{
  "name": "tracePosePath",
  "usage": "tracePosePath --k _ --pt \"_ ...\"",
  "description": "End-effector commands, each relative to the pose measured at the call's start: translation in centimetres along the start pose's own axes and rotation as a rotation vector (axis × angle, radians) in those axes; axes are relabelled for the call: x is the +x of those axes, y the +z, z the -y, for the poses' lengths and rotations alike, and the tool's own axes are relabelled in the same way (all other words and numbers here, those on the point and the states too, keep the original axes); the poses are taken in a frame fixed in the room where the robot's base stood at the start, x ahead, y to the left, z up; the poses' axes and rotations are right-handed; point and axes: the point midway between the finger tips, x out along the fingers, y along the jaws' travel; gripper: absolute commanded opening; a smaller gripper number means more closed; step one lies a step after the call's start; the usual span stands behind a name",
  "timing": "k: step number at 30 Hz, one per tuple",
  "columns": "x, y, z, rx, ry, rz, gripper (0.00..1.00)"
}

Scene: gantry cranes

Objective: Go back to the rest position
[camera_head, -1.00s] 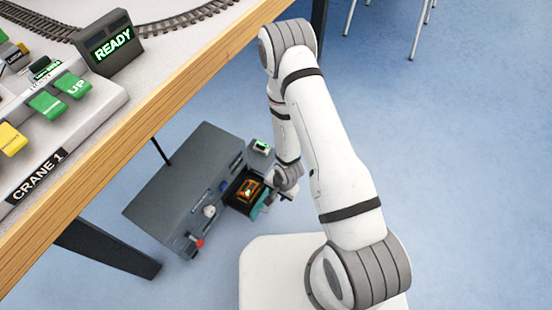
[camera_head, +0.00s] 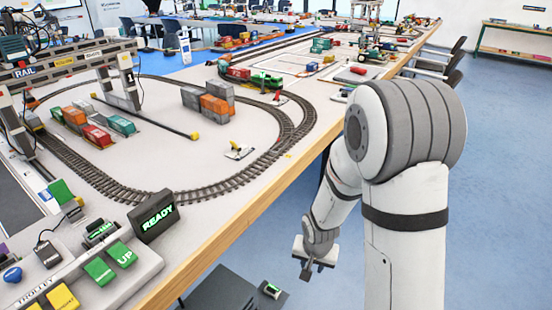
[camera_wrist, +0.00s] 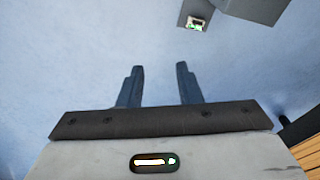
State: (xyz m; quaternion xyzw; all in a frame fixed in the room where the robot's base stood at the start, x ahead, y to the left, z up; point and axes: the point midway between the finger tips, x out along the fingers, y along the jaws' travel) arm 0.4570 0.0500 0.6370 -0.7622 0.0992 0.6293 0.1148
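My gripper (camera_head: 309,266) hangs beside the table's near edge in the head view, over the blue floor and to the right of the dark grey cabinet. My arm rises from the lower right and bends down to the gripper.
The wooden edge of the table (camera_head: 237,207) runs close to the left of my gripper. The READY display (camera_head: 157,215) and green buttons stand on it. The dark grey cabinet (camera_head: 222,290) is on the floor below. Open floor (camera_head: 492,200) lies to the right.

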Motion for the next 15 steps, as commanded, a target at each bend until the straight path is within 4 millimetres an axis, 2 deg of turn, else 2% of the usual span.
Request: tracePosePath --k 1,3,8,9,15 --pt "-4.7 -0.8 -0.4 -0.015 0.001 -0.015 0.32" --pt "-8.9 -1.1 -1.1 -0.041 0.008 -0.02 0.32" --pt "-18.3 -0.8 -2.9 -0.1 0.016 -0.029 0.32" --pt "-20.6 -0.6 -3.3 -0.116 0.017 -0.031 0.32" --pt "-31.3 1.4 -5.3 -0.197 0.012 -0.036 0.32"
